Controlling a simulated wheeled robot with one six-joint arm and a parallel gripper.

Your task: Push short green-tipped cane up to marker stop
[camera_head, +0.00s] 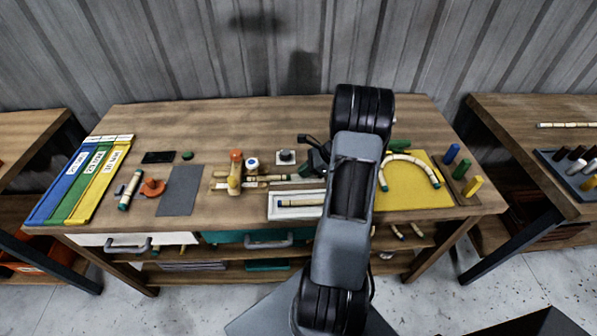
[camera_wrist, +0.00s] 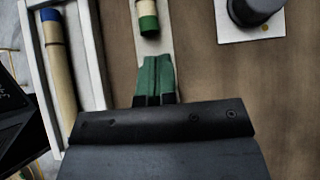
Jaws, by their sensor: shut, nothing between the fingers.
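In the wrist view, the short cane (camera_wrist: 148,16) is pale with a dark green end facing me; its far end is cut off by the frame. It lies on a light strip (camera_wrist: 163,45). My gripper (camera_wrist: 154,60) is shut and empty, its green fingertips just short of the green end, with a small gap seen between. In the head view, my gripper (camera_head: 304,170) is mostly behind my arm, at the right of the light strip. Pale cane pieces (camera_head: 265,178) lie left of it. I cannot tell which feature is the marker stop.
A white tray (camera_head: 272,212) with a blue-tipped cane (camera_head: 298,202) lies at the near side. A dark knob on a white plate (camera_head: 286,157) stands behind. A yellow board (camera_head: 415,197) with a bent cane is at right.

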